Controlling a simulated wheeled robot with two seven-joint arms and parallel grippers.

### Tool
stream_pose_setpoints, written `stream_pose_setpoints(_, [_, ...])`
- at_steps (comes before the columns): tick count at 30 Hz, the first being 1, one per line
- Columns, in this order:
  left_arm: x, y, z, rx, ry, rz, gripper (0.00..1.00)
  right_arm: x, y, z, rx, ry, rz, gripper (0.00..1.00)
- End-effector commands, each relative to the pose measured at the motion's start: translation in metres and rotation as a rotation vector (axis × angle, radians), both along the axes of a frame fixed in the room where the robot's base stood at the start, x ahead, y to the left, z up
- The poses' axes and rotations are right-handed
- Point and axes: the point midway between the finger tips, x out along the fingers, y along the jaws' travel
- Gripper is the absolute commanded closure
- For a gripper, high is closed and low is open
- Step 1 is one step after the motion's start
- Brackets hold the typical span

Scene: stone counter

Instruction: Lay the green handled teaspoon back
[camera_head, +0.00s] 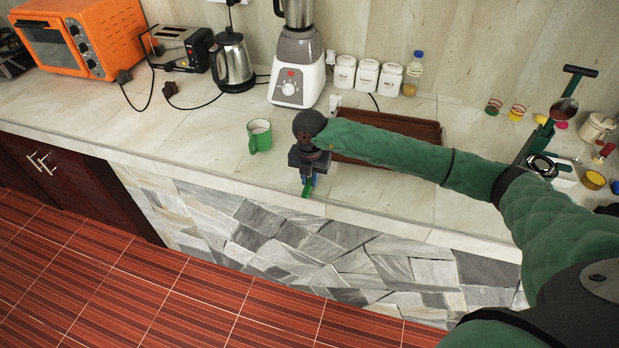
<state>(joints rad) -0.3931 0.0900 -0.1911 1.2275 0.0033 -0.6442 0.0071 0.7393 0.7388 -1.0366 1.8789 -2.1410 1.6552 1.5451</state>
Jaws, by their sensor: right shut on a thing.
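My right gripper (309,180) points down over the front edge of the counter, to the right of the green mug. It is shut on a small green piece, which looks like the handle of the teaspoon (306,191). The rest of the spoon is hidden or too small to make out. My left gripper is not in view.
The green mug (259,136) stands left of my gripper. A brown tray (429,130) lies behind my right forearm, partly hidden. A blender (297,70), white canisters (367,77) and a bottle (413,74) stand behind. The counter (190,145) left of the mug is clear.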

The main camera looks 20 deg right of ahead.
Motion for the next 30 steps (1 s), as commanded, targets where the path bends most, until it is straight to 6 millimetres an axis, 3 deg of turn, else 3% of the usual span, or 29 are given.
stream_pose_setpoints(20, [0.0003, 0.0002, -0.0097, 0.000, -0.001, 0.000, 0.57, 0.0000, 0.0000, -0.0104, 0.000, 0.000, 0.000, 1.00])
stream_pose_setpoints(21, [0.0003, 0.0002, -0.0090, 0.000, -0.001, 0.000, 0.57, 0.0001, -0.0001, -0.0097, 0.000, 0.000, 0.000, 0.79])
stream_pose_setpoints(24, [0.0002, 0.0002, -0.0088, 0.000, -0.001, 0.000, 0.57, 0.0000, 0.0000, -0.0095, 0.000, 0.000, 0.000, 0.59])
stream_pose_setpoints(30, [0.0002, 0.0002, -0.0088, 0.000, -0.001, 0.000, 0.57, 0.0000, 0.0000, -0.0096, 0.000, 0.000, 0.000, 0.57])
